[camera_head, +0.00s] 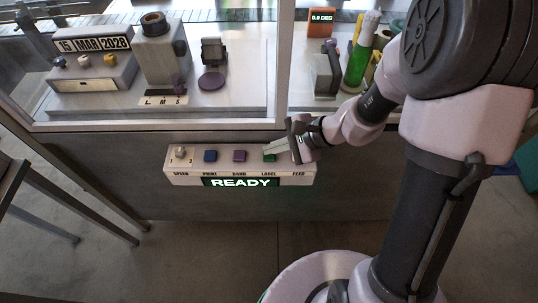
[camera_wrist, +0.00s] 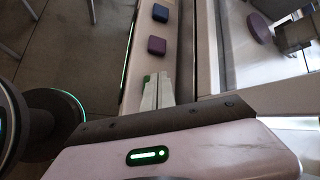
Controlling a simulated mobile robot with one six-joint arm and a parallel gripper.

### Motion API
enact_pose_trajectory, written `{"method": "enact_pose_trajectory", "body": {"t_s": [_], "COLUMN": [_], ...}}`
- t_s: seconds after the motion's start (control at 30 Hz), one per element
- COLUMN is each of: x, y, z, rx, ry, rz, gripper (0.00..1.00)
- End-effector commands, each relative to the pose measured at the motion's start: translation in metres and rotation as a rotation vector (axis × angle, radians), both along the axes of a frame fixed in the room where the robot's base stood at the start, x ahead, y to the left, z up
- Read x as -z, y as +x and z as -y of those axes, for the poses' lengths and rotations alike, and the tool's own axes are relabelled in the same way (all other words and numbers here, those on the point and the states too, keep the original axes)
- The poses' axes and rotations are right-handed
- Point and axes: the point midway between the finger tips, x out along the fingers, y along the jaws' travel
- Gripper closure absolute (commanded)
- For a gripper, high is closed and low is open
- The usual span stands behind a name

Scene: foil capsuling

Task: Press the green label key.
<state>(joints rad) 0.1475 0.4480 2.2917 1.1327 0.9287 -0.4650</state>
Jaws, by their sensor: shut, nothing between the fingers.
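The green label key (camera_head: 269,158) is on the front of a pale control panel (camera_head: 170,179), above the word LABEL. My gripper (camera_head: 270,151) is shut and empty, with its narrow fingers coming in from the right. In the head view the fingertips overlap the top edge of the green key. In the wrist view the fingertips (camera_wrist: 157,78) lie beside a small visible part of the green key (camera_wrist: 146,79), hiding the rest. I cannot tell whether they touch it.
On the panel are a speed knob (camera_head: 180,153), a blue print key (camera_head: 210,156) and a purple band key (camera_head: 239,156). The feed control is hidden behind my gripper. A display (camera_head: 241,182) reads READY. A framed window edge (camera_head: 200,125) runs above the panel.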

Motion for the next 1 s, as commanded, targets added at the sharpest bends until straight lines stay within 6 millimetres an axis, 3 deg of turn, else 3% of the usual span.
{"method": "enact_pose_trajectory", "body": {"t_s": [1.0], "x": [0.0067], "y": [0.0001], "z": [0.0], "rx": [0.001], "ry": [0.0], "rz": [0.001], "gripper": [1.0]}}
